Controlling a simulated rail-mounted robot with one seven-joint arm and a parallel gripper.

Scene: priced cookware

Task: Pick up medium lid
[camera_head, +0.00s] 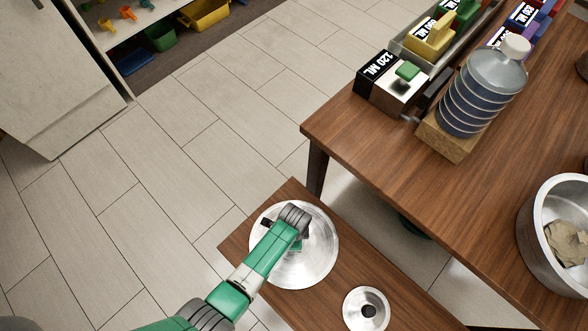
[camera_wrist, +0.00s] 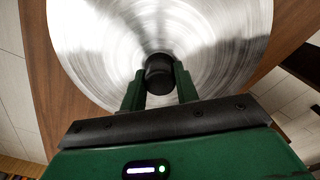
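Two round silver lids show in the head view. The larger lid (camera_head: 318,258) is at the low wooden bench, partly covered by my arm. The smaller lid (camera_head: 354,318), with a dark knob, lies nearer the bottom edge. I cannot tell from size alone which one is called medium. My gripper (camera_head: 295,243) is over the middle of the larger lid. In the wrist view, the fingers of my gripper (camera_wrist: 160,82) stand on both sides of the black knob (camera_wrist: 160,73) and appear closed on it. The brushed lid (camera_wrist: 225,45) fills the view beyond. I cannot tell whether it is lifted.
The low bench (camera_head: 400,296) stands beside a higher wooden table (camera_head: 420,185). On that table are a large bottle (camera_head: 484,90), a box marked 120 ML (camera_head: 381,82) and a metal pot (camera_head: 536,240). Tiled floor (camera_head: 150,190) is open to the left.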

